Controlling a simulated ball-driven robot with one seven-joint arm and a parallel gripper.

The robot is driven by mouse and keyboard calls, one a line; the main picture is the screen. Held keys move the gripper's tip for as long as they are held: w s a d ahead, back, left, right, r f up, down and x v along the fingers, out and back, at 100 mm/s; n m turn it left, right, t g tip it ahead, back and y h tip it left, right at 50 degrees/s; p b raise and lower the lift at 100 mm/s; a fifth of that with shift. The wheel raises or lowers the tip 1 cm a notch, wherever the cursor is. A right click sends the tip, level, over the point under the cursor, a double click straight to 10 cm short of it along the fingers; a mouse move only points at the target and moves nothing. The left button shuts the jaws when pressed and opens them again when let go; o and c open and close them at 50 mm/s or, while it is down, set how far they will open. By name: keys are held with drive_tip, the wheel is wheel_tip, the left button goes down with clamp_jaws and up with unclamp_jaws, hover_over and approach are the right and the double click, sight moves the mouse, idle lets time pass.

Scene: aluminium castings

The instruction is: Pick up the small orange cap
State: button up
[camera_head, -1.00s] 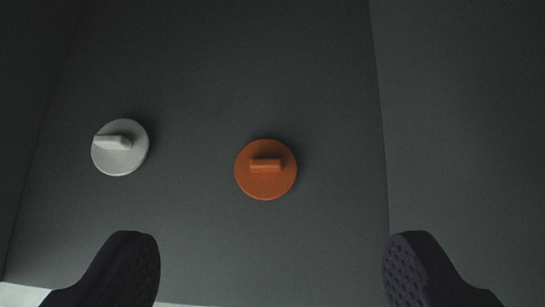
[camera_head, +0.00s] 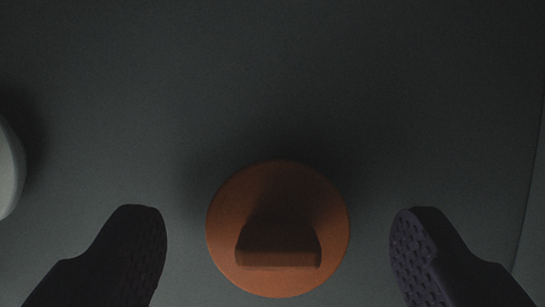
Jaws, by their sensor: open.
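The small orange cap (camera_head: 278,192) is a round disc with a raised grip bar across it. It lies on a dark grey surface (camera_head: 280,80), low in the middle of the view. My gripper (camera_head: 278,235) is open, with one dark, dimpled finger to the left of the cap and one to the right. A gap shows between each finger and the cap's rim, and nothing is held. The cap is fully visible; how far the fingertips are above the surface I cannot tell.
A pale grey round piece (camera_head: 8,170) is cut off by the left edge of the view, beyond my left finger. An edge of the dark surface (camera_head: 533,190) runs down the far right. The surface above the cap is clear.

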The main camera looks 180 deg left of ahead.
drive_tip(key=shift+w+f, duration=0.15)
drive_tip(key=shift+f, duration=0.3)
drive_tip(key=shift+c, duration=0.5)
drive_tip(key=c, duration=1)
